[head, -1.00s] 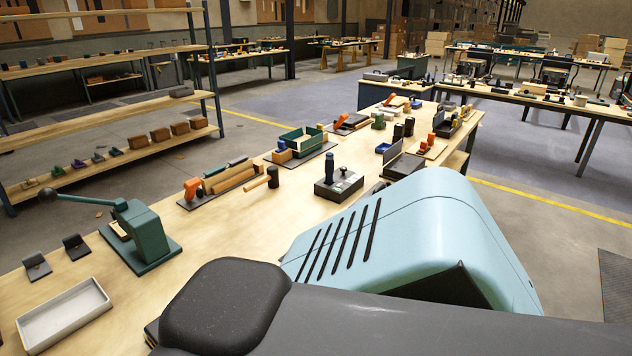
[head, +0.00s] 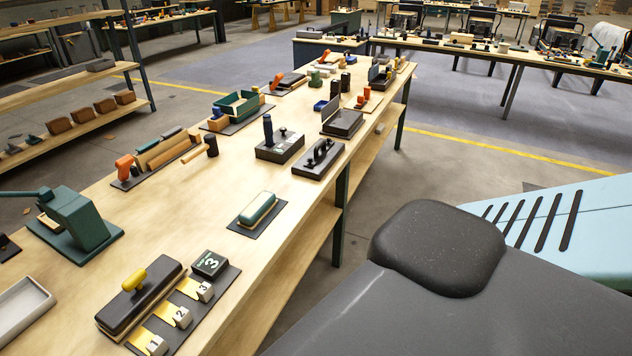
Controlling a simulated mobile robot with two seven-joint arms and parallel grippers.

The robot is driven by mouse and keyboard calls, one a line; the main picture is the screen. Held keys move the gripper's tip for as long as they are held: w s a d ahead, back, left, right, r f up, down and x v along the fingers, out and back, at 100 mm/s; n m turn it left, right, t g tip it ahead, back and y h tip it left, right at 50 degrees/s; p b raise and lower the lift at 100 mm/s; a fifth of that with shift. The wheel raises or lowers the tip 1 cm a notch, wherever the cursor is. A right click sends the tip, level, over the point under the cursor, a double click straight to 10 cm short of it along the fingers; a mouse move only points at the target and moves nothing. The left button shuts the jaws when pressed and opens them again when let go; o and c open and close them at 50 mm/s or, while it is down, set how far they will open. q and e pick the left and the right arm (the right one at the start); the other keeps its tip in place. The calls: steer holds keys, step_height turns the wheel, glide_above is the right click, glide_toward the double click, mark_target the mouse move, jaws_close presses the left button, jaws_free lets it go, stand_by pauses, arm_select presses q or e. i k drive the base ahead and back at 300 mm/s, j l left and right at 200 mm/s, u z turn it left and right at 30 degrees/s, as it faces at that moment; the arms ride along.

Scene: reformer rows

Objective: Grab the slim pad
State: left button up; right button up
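A slim, long pad with a teal top and pale lower layer (head: 258,208) lies on a small dark mat on the wooden workbench, near the bench's right edge. It looks like the slim pad, though no label on it can be read. Neither of my grippers shows in the head view, so nothing of mine is seen touching the pad.
Left of the pad is bare wooden bench (head: 180,215). Nearer stand a dark block with a yellow handle (head: 140,290) and numbered blocks (head: 182,316). Beyond are a dark handled tool (head: 318,158) and a black box (head: 279,146). A green lever press (head: 75,225) stands left.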

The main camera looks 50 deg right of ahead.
mark_target(250, 216)
steer(key=z, duration=1.3)
